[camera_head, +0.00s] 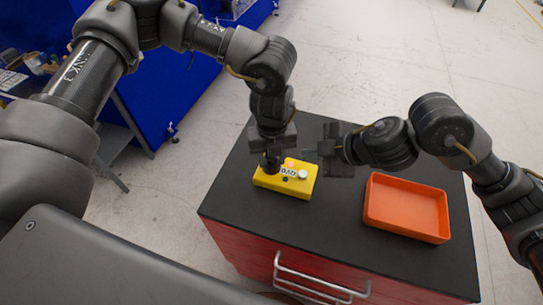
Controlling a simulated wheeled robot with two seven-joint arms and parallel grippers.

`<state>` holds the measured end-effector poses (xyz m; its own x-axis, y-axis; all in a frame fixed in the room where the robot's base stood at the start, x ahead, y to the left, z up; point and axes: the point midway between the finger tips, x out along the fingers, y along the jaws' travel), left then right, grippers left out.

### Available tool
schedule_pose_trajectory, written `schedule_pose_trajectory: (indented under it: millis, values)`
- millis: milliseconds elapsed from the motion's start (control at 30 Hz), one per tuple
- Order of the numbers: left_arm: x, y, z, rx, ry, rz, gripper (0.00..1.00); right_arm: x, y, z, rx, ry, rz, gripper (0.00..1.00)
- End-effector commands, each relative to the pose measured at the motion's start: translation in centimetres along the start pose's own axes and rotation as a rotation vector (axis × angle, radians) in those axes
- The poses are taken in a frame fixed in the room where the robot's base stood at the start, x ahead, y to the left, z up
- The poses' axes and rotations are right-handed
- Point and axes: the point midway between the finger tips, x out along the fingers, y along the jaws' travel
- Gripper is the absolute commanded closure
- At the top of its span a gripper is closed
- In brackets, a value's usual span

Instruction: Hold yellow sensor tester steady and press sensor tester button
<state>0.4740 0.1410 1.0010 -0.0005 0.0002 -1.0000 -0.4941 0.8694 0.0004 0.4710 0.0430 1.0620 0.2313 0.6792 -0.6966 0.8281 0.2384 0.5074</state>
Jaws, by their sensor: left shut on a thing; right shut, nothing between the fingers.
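The yellow sensor tester (299,188) lies on the black top of a red cabinet. Its top face shows a white round part, a small dark part, a label and an orange-lit spot. My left gripper (271,166) points down at the tester's left end and is shut on it; its fingers hide that end. My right gripper (313,152) is shut and empty. It points left, beyond the tester in the picture and close to my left gripper. I cannot tell whether it touches anything.
An orange tray (407,207) sits to the right on the black cabinet top (330,228) and looks empty. A silver handle (318,280) is on the red cabinet front. A blue structure (180,85) stands at the upper left. The cabinet top is clear between tester and tray.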

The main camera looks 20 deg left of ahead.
Motion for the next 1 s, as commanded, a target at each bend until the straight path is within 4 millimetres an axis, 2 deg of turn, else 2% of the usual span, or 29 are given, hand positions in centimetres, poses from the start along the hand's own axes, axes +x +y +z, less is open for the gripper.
schedule_pose_trajectory:
  millis: [400,433,600,867,1000]
  values:
    - [-0.04,-0.02,0.01,0.000,0.000,-0.001,0.98,0.02,-0.02,0.03,0.001,0.000,0.000,1.00]
    - [-0.04,-0.02,0.01,0.000,0.000,-0.001,0.57,0.02,-0.02,0.03,0.001,0.000,0.000,1.00]
    - [-0.03,-0.01,0.01,0.000,0.000,0.000,0.35,0.02,-0.02,0.04,0.001,0.000,0.000,1.00]
    - [-0.05,-0.01,0.01,0.000,0.000,0.000,0.34,0.02,-0.03,0.04,0.001,0.000,0.000,1.00]
    - [-0.98,-0.07,0.01,0.001,0.000,-0.002,0.34,0.02,-0.02,0.03,0.001,0.000,0.000,1.00]
